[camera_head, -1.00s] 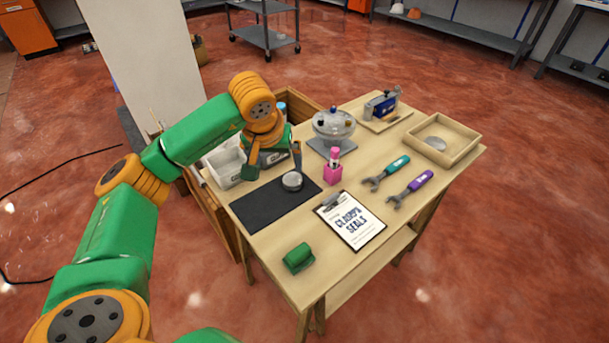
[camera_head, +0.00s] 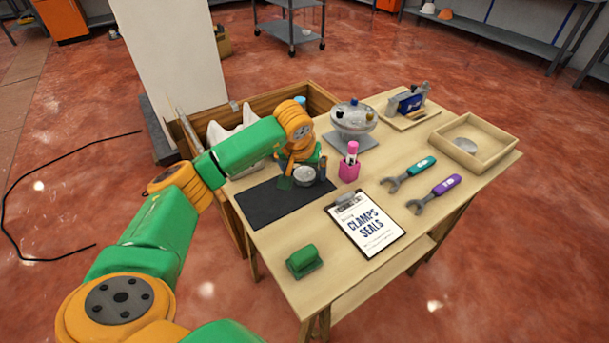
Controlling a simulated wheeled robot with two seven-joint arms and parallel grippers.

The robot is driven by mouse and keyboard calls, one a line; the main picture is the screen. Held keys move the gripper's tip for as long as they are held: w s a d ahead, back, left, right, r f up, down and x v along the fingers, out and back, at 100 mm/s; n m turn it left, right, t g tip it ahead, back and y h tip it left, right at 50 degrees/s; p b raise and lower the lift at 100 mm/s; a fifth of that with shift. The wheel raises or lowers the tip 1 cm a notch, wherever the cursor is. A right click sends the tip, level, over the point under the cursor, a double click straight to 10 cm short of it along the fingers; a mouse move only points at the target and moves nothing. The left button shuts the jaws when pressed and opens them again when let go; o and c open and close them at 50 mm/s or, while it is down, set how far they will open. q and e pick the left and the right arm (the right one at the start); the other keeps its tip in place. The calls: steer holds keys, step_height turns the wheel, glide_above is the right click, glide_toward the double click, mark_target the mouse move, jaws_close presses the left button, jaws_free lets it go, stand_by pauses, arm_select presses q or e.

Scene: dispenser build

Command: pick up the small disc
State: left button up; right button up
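A small round silver-grey piece, which looks like the small disc (camera_head: 304,177), sits on the black mat (camera_head: 268,208) near its far right edge. My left gripper (camera_head: 304,178) points down over it from behind. One dark finger is on each side of the piece, and the fingers look apart, with a narrow gap to its sides. The gripper body hides part of the far side. My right gripper is not in view.
A clipboard (camera_head: 366,224), two wrenches (camera_head: 408,175) and a green block (camera_head: 304,261) lie nearer.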

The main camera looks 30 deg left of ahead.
arm_select(q)
jaws_close()
steer(key=shift+r, duration=0.1)
